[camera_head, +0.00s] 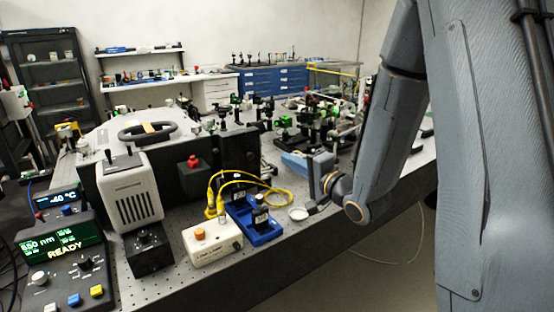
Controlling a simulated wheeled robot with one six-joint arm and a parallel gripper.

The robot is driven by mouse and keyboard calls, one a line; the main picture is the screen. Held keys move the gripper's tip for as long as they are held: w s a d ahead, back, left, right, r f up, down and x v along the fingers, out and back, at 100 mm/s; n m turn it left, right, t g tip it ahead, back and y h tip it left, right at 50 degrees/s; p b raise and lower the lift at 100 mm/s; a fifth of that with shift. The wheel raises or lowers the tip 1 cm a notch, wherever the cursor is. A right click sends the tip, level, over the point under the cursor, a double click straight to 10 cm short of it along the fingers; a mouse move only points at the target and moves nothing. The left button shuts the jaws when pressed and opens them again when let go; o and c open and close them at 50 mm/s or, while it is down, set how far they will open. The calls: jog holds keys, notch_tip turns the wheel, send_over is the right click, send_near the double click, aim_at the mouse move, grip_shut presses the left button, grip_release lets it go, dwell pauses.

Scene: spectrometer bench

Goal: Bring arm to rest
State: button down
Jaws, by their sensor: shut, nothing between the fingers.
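My arm (386,135) comes down from the upper right and bends at a joint low over the right front edge of the bench. My gripper (294,165) is at the end of it, a blue-grey shape pointing left above the bench top. It is shut and I see nothing held in it. The fingertips are small and partly lost against the dark equipment behind. A small round white dish (298,213) lies on the bench below the wrist, apart from it as far as I can tell.
A blue tray (262,238) with dark pieces and yellow cables, and a cream box (213,243) with an orange knob, stand left of the wrist. Optical mounts (290,133) crowd behind the gripper. Open floor lies right of the bench edge.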

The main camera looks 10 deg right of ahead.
jog(key=s+d+f+n+g+h, duration=0.1)
jog(key=f, duration=0.1)
jog(key=s+d+f+n+g+h, duration=0.1)
jog(key=d+f+h, duration=0.1)
jog(key=s+d+f+n+g+h, duration=0.1)
jog(key=f+h, duration=0.1)
jog(key=shift+s+d, duration=0.25)
jog(key=shift+d, duration=0.05)
jog(key=s+f+n+g+h, duration=0.1)
jog(key=s+f+n+g, duration=0.1)
jog(key=s+g, duration=0.2)
jog(key=s+f+n+g+h, duration=0.1)
jog(key=s+f+n+g, duration=0.1)
jog(key=s, duration=0.9)
jog(key=s+f+n+g+h, duration=0.1)
jog(key=s+f+n+g, duration=0.1)
jog(key=s+n+g, duration=0.2)
jog(key=s+g, duration=0.2)
jog(key=s, duration=0.1)
jog(key=shift+s, duration=0.4)
